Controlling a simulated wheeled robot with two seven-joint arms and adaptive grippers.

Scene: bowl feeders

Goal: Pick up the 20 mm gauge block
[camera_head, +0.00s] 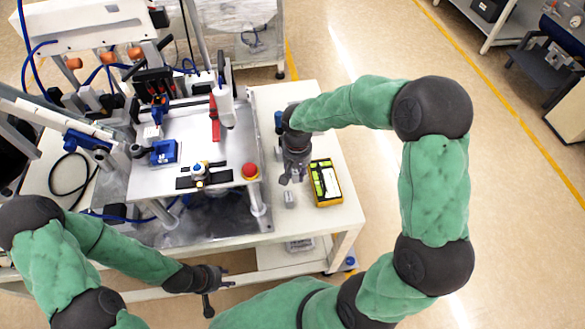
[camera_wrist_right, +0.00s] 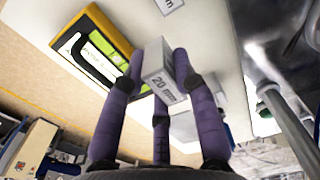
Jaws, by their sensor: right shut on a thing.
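The 20 mm gauge block (camera_wrist_right: 158,63) is a grey block with "20 mm" printed on its side. In the right wrist view it sits between the purple fingers of my right gripper (camera_wrist_right: 158,82), which is shut on it. In the head view my right gripper (camera_head: 293,176) is over the right part of the white table, and the held block is hard to make out there. My left gripper (camera_head: 215,282) is at the table's front, with its fingers spread and nothing between them.
Another grey block (camera_head: 290,199) lies on the table (camera_head: 335,225) beside a yellow-black case (camera_head: 326,183); its label, ending in "m", shows in the wrist view (camera_wrist_right: 168,4). A metal fixture plate (camera_head: 185,150) with a red button (camera_head: 250,171) stands to the left.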

